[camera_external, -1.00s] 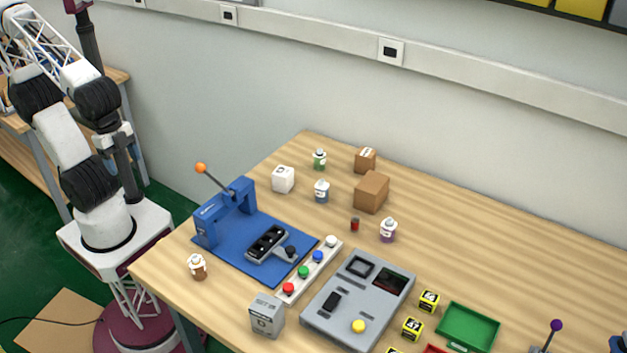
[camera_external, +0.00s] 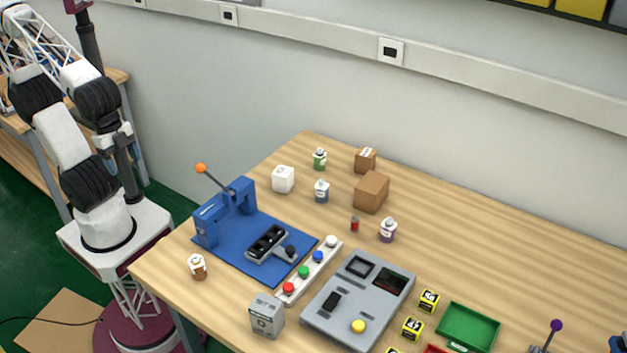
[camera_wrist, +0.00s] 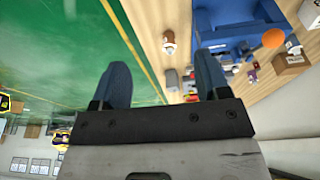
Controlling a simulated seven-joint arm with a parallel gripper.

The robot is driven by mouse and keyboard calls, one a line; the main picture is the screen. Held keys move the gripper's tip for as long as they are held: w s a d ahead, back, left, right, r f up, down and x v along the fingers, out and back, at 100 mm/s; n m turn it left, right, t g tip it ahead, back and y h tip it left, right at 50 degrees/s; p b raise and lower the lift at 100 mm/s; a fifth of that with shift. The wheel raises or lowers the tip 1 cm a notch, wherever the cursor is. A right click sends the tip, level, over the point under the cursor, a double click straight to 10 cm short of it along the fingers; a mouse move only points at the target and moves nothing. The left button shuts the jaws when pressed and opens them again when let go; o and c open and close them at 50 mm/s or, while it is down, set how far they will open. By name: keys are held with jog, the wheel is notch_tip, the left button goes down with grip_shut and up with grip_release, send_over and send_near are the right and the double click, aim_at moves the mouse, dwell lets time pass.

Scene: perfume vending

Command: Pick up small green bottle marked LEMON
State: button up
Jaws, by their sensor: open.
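A small green bottle (camera_external: 319,159) with a white label and pale cap stands upright near the back edge of the table; its lettering is too small to read. It stands behind a small blue bottle (camera_external: 321,191) and left of a small brown box. My gripper (camera_wrist: 162,80) shows in the wrist view with its two dark blue fingers wide apart and nothing between them. Beyond the fingers are the green floor and the table's edge. In the external view my arm is at the left, off the table and far from the green bottle; its gripper cannot be made out there.
A white cube (camera_external: 283,179) stands left of the bottles. A blue press (camera_external: 225,212) with an orange-knobbed lever is in front. A larger brown box (camera_external: 371,192), a purple bottle (camera_external: 388,230) and a brown bottle (camera_external: 198,267) stand nearby. The table's right rear is clear.

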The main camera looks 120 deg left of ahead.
jog(key=shift+o, duration=0.5)
jog(key=shift+a, duration=0.1)
jog(key=w+a+f+m+g+y, duration=0.1)
jog(key=w+a+f+m+y, duration=0.15)
jog(key=w+a, duration=0.45)
jog(key=w+a+f+m+g+y, duration=0.1)
jog(key=w+a+m+g+y, duration=0.2)
jog(key=a, duration=0.7)
jog(key=w+a+f+m+y, duration=0.1)
jog(key=w+a+f+y, duration=0.15)
jog(key=w+a, duration=0.5)
jog(key=m+g+y, duration=0.1)
jog(key=m+y, duration=0.5)
jog(key=m, duration=0.4)
send_near(319, 152)
jog(key=a, duration=0.3)
jog(key=shift+s+f+n, duration=0.25)
jog(key=shift+f, duration=0.15)
jog(key=shift+a+h, duration=0.15)
jog(key=shift+h, duration=0.15)
jog(key=shift+x, duration=1.15)
